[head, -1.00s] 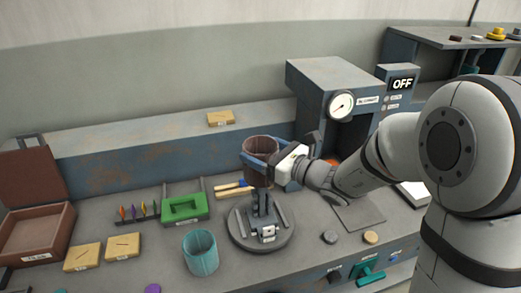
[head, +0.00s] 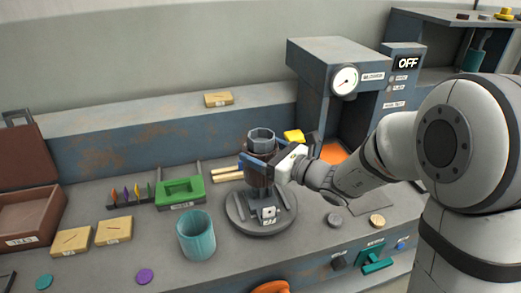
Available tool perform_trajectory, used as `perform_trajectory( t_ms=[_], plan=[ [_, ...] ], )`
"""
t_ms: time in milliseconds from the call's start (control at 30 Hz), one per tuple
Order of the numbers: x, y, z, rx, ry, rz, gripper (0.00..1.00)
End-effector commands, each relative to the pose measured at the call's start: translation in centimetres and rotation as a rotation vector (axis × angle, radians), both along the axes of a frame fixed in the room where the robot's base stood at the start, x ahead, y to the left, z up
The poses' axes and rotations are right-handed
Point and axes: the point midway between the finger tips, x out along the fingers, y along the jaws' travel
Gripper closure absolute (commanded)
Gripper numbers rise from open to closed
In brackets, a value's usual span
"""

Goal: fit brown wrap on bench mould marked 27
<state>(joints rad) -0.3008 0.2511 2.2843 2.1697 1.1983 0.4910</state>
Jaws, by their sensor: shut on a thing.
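The brown wrap (head: 259,176) is a dark brown sleeve around the grey mould (head: 262,136) on the bench stand. The mould's faceted, hollow-looking top sticks up above the wrap. My gripper (head: 256,162) reaches in from the right, its blue-tipped fingers shut on the wrap's sides. The wrap looks roughly upright; its lower edge and any contact with the mould are partly hidden by the gripper and stand. The round grey stand (head: 240,212) carries a small white tag (head: 268,213), too small to read.
A teal cup (head: 196,236) stands front left of the stand. A green block (head: 181,191), coloured pegs (head: 123,193), yellow plates (head: 114,231) and a brown case (head: 28,216) lie left. The press-like machine (head: 335,65) with gauge stands behind right. Small discs (head: 377,221) lie right.

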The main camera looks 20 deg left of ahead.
Motion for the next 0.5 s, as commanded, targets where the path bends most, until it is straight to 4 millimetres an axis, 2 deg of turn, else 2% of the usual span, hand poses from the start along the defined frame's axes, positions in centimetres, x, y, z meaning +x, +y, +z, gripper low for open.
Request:
perform_trajectory(
  t_ms=[33,500],
  plan=[
    [0.0,0.0,-0.8,0.000,0.000,0.000,0.45],
    [0.0,0.0,-4.6,0.000,0.000,0.000,0.45]
  ],
)
